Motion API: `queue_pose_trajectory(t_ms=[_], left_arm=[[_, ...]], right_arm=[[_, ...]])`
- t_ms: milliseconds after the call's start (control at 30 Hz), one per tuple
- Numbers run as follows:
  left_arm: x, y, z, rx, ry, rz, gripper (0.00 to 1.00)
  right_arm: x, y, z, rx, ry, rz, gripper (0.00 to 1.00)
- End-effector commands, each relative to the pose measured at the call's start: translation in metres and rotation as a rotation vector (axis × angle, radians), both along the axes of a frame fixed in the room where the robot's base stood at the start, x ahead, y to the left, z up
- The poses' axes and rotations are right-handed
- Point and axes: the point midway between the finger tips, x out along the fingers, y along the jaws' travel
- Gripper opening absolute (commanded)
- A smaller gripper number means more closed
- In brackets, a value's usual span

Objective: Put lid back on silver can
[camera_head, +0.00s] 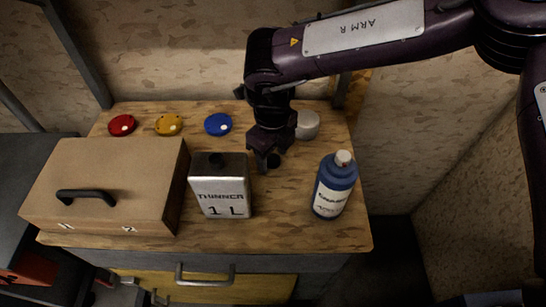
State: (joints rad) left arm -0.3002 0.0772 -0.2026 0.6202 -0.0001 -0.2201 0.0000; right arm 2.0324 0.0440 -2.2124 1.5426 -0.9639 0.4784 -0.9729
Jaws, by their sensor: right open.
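The silver can (221,187), labelled "THINNER 1 L", stands upright near the front middle of the wooden bench top. A dark round spot, its mouth, shows on its top. A small dark round piece, which looks like the lid (274,161), is on the bench right of the can, partly hidden by my gripper. My right gripper (268,158) points down at this piece, with its fingers open around or beside it; I cannot tell which. My left gripper is not in view.
A tan case (110,180) with a black handle sits left of the can. A blue bottle (334,187) with a pale cap stands to the right. Red (122,125), yellow (169,124) and blue (218,124) discs lie behind. A white round object (307,125) is behind my gripper.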

Motion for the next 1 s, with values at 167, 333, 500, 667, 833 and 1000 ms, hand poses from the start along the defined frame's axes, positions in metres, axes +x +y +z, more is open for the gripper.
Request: queue_pose_trajectory(t_ms=[167, 333, 500, 667, 833, 1000], left_arm=[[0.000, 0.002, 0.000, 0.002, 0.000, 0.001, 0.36], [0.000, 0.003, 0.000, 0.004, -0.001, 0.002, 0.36], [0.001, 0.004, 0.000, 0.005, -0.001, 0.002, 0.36], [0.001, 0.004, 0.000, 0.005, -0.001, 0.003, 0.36], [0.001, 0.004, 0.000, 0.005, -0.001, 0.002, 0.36], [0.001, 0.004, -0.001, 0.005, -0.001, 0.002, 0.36]], right_arm=[[0.000, 0.000, 0.000, 0.001, -0.001, 0.000, 0.54], [0.000, 0.000, 0.000, -0.001, -0.001, 0.000, 0.45], [0.000, 0.000, 0.000, -0.001, -0.001, 0.000, 0.22], [0.000, 0.000, 0.001, -0.001, -0.001, 0.000, 0.07], [0.000, 0.000, 0.001, 0.000, -0.001, 0.000, 0.07], [0.001, 0.000, 0.010, 0.001, -0.003, 0.000, 0.07]])
